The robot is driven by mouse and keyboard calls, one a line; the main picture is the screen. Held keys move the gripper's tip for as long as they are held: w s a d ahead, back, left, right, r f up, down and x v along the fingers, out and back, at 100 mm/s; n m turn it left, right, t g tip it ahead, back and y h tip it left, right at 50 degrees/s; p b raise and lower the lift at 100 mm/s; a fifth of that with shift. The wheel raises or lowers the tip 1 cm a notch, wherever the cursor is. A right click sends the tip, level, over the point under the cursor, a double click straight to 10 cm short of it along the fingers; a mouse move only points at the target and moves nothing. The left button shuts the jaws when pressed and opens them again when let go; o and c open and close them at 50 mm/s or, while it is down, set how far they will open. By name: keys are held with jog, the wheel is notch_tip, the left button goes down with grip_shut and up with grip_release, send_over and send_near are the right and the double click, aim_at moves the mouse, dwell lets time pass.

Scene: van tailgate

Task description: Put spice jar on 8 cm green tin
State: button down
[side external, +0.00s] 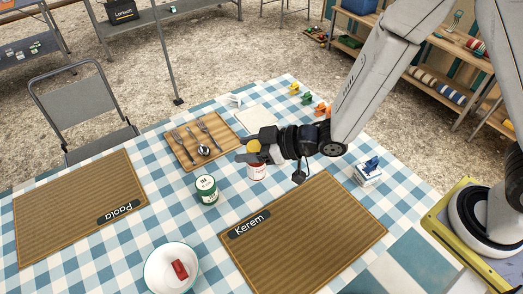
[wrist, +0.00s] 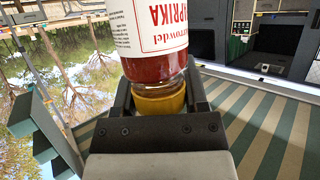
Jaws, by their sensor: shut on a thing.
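The spice jar is a glass jar with a yellow lid, red contents and a white paprika label. In the side external view the jar (side external: 257,173) stands upright below my gripper (side external: 254,149), lid on top. My gripper is shut on the yellow lid; in the wrist view my gripper (wrist: 159,98) grips the lid and the jar (wrist: 155,65) appears upside down. I cannot tell whether its base touches the table. The green tin (side external: 206,190) stands on the checked cloth, left of and nearer than the jar, with a light top and nothing on it.
A wooden board (side external: 184,152) with cutlery lies behind the tin. A Kerem placemat (side external: 310,240), a Paola placemat (side external: 75,215) and a white bowl (side external: 171,268) with a red item lie nearer. A blue-and-white item (side external: 368,172) stands at right. Cloth around the tin is clear.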

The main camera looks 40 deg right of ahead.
jog(key=w+d+f+x, duration=0.1)
jog(key=d+x, duration=0.1)
jog(key=x, duration=1.4)
jog(key=shift+w, duration=0.4)
jog(key=shift+a+f, duration=0.2)
jog(key=shift+w+a+f, duration=0.1)
jog(key=shift+f, duration=0.75)
jog(key=shift+w+f, duration=0.15)
jog(key=shift+f, duration=0.7)
jog(key=shift+f, duration=0.2)
